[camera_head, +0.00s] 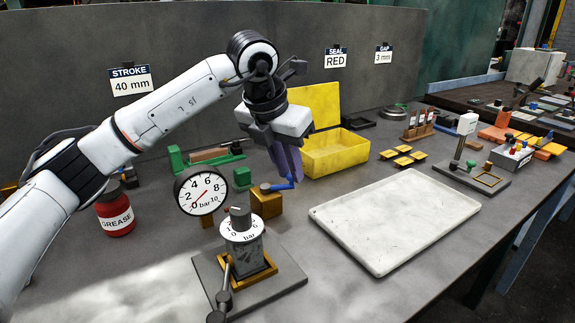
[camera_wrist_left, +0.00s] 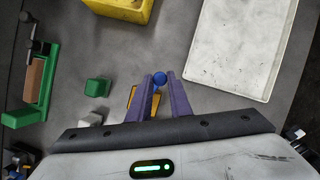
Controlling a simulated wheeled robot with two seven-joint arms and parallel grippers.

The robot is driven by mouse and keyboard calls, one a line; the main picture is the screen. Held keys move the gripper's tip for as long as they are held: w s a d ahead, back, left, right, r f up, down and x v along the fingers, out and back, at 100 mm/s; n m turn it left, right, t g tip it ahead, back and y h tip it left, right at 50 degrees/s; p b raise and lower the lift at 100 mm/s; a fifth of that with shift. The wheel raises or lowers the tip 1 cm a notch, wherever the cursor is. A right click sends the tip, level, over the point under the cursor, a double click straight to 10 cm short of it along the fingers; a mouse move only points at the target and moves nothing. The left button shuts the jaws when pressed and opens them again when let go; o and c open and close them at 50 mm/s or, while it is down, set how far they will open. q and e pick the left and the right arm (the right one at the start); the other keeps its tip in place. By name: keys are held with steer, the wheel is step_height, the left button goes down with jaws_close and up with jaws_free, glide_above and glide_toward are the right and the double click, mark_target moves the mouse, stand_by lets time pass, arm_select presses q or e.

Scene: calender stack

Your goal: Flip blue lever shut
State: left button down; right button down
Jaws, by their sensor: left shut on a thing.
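The fingers hide part of the brass block there. My right gripper is not in view.
A white tray (camera_head: 395,220) lies right. A red grease jar (camera_head: 115,212) stands left.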

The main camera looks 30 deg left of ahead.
arm_select(q)
steer(key=shift+w+a+n+y+p, duration=0.2)
steer(key=shift+w+n+y, duration=0.1)
steer(key=shift+n, duration=0.4)
steer(key=shift+w+a+n+y+p, duration=0.15)
steer(key=shift+n+y, duration=0.15)
steer(key=shift+n, duration=0.4)
steer(key=shift+w+a+n+y+p, duration=0.1)
steer(key=shift+w+a+n+y, duration=0.15)
steer(key=shift+n, duration=0.45)
steer(key=c, duration=1.6)
jaws_free()
steer(key=v, duration=1)
steer(key=shift+d+r, duration=0.1)
steer(key=shift+r, duration=0.1)
steer(key=shift+p, duration=0.3)
